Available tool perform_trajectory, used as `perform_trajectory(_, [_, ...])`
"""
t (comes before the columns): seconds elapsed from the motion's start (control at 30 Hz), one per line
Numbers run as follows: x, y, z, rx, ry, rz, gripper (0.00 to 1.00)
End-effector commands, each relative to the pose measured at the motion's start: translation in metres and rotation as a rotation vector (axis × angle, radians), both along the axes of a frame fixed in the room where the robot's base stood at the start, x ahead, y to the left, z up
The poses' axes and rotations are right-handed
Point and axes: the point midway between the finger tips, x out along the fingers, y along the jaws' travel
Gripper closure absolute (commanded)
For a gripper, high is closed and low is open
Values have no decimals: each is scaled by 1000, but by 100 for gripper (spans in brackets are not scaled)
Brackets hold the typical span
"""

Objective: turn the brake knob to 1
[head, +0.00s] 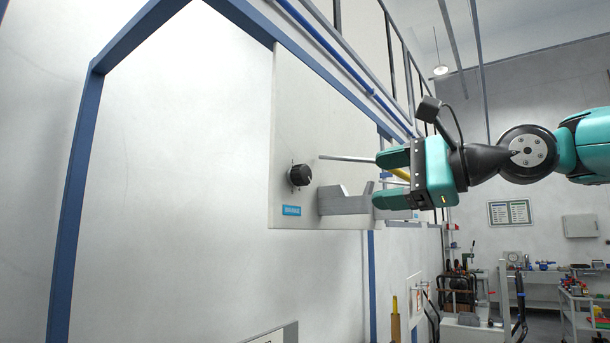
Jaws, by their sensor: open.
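The black round knob (300,176) sits on a pale grey panel (300,115) at the centre left. A blue label (292,210) is below it, its text too small to read. A pale mark shows on the knob, but its setting cannot be read. My teal gripper (379,179) is to the right of the knob, apart from it. Its fingers point left, one above the other, and are open. A thin metal rod (345,158) and a yellow piece (402,173) show by the fingers; whether they touch the gripper is unclear.
A grey bracket (343,203) projects from the panel between knob and gripper, slightly lower. Blue frame bars (72,200) border the wall at left. A wall sign (510,212) and a cluttered workbench (545,278) stand far back right. The space left of the panel is clear.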

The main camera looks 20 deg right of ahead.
Motion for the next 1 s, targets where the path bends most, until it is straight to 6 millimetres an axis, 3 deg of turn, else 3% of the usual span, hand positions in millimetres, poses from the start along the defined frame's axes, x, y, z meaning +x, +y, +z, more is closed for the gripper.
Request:
perform_trajectory(0.1, [-7, -11, 21, 92, 14, -11, 31])
perform_trajectory(0.37, [5, 0, 27, 128, 26, 0, 31])
perform_trajectory(1.0, [108, 76, 29, 125, 29, -3, 31])
